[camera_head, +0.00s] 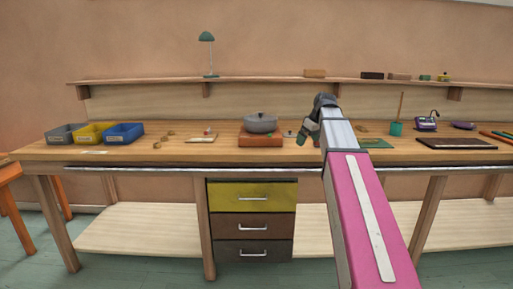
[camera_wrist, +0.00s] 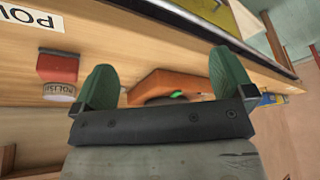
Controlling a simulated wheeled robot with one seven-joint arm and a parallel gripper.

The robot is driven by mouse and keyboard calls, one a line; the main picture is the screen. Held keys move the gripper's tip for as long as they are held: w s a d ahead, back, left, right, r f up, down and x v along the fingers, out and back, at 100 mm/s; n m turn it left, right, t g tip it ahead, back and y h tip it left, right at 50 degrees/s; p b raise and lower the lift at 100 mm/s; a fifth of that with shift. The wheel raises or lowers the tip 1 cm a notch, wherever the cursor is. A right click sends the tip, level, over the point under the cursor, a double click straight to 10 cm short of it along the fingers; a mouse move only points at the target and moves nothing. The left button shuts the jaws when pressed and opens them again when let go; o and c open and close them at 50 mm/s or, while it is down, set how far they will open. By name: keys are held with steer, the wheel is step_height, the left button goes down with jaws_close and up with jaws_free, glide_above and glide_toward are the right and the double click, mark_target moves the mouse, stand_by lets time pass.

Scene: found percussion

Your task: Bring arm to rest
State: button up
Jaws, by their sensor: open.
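My arm reaches up from the lower right in the head view, with my gripper (camera_head: 309,124) above the workbench (camera_head: 180,151), right of a grey lidded pot (camera_head: 260,123) on a red-brown block (camera_head: 260,140). In the wrist view my gripper (camera_wrist: 162,80) has its two green fingers spread apart. Nothing is held between them. An orange-brown block (camera_wrist: 160,84) shows beyond the gap, partly hidden by the gripper.
Grey, yellow (camera_head: 92,133) and blue bins stand at the bench's left. A green cup (camera_head: 396,129), purple device (camera_head: 426,123) and dark board (camera_head: 455,143) are to the right. A shelf (camera_head: 235,80) with a lamp (camera_head: 207,50) runs behind. Drawers (camera_head: 252,197) hang below.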

steer(key=s+a+f+m+g+h, duration=0.1)
steer(key=s+f+m, duration=0.1)
steer(key=s+f, duration=0.5)
steer(key=s+a+f+m+g+h, duration=0.1)
steer(key=s+f+m, duration=0.2)
steer(key=s+f, duration=0.5)
steer(key=s+a+f+m+g+h, duration=0.1)
steer(key=s+f+m, duration=0.2)
steer(key=f, duration=2.2)
steer(key=s, duration=0.4)
steer(key=shift+s+f, duration=0.25)
